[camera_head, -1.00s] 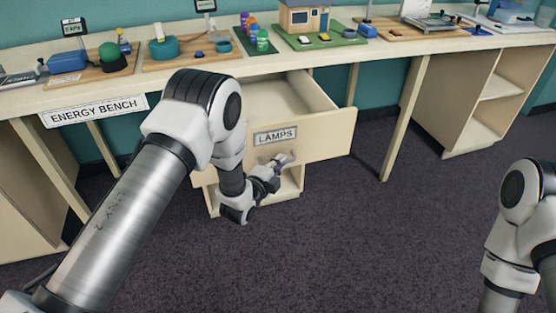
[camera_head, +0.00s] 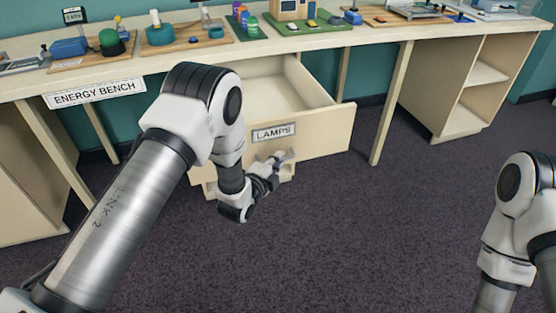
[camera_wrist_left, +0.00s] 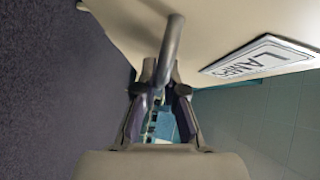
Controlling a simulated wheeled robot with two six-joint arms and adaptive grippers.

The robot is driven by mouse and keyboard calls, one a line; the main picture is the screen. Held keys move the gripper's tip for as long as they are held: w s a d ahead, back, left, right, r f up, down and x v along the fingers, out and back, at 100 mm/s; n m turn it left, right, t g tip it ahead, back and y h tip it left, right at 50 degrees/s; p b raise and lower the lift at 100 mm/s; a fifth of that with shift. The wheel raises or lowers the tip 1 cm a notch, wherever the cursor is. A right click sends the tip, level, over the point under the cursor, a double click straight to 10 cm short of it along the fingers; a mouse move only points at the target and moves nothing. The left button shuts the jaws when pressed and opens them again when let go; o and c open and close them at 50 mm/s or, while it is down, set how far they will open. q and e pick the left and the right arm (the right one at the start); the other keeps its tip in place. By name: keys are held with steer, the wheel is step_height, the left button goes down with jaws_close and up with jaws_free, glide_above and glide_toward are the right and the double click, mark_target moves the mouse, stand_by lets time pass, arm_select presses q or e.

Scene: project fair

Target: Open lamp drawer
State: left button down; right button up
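The lamp drawer (camera_head: 318,137), labelled LAMPS (camera_head: 273,132), stands well out from under the bench, and its bare inside floor shows from above. In the left wrist view the drawer front fills the top, with the LAMPS label (camera_wrist_left: 262,58) at right. A grey bar handle (camera_wrist_left: 171,45) sticks out from the front. My left gripper (camera_head: 279,161) is at the drawer front, below the label. In the left wrist view its two fingers (camera_wrist_left: 163,88) are closed around the handle bar. My right arm shows at the right edge, but its gripper is out of frame.
The bench top (camera_head: 215,60) carries several project models, including a small house (camera_head: 290,10) on a green board. A bench leg (camera_head: 390,105) and an open shelf unit (camera_head: 455,85) stand right of the drawer. The dark carpet (camera_head: 370,235) in front is clear.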

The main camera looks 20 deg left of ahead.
arm_select(q)
steer(key=c, duration=1.2)
jaws_free()
steer(key=shift+c, duration=0.2)
steer(key=v, duration=1.2)
